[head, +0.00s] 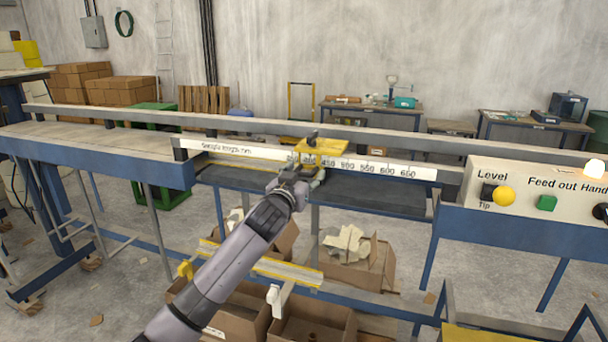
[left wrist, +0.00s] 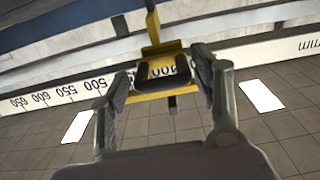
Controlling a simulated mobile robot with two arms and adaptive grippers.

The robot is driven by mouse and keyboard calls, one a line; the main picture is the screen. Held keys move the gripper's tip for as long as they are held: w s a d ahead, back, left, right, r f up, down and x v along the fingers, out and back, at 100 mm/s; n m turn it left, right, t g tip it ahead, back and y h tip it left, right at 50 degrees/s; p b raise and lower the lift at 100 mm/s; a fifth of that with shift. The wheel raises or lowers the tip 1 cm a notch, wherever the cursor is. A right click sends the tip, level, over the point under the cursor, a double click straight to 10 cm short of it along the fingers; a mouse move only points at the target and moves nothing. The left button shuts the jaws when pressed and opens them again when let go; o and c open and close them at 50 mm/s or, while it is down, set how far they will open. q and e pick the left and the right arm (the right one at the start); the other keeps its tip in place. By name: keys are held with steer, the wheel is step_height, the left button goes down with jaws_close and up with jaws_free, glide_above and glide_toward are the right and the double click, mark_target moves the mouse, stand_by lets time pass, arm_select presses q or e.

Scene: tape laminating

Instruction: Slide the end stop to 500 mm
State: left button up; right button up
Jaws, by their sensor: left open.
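The yellow end stop (head: 322,148) sits on the white scale rail, left of the 500 mark and near the 400 region. Its dark handle shows on top. In the left wrist view the end stop (left wrist: 160,62) lies between my fingers, with a dark block on its near side. My left gripper (head: 294,178) is open at the front of the stop; its fingers (left wrist: 163,82) stand on both sides of the dark block with visible gaps. The scale (head: 385,168) reads up to 650 toward the right; it appears upside down in the wrist view (left wrist: 60,93). My right gripper is out of view.
A control panel (head: 545,195) with buttons stands right of the scale. Open cardboard boxes (head: 355,265) and a yellow-edged bar (head: 275,268) lie below the rail. The scale right of the stop is clear up to the panel.

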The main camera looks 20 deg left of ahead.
arm_select(q)
steer(key=shift+c, duration=0.2)
steer(key=c, duration=1.3)
steer(key=shift+d+f, duration=0.1)
jaws_close()
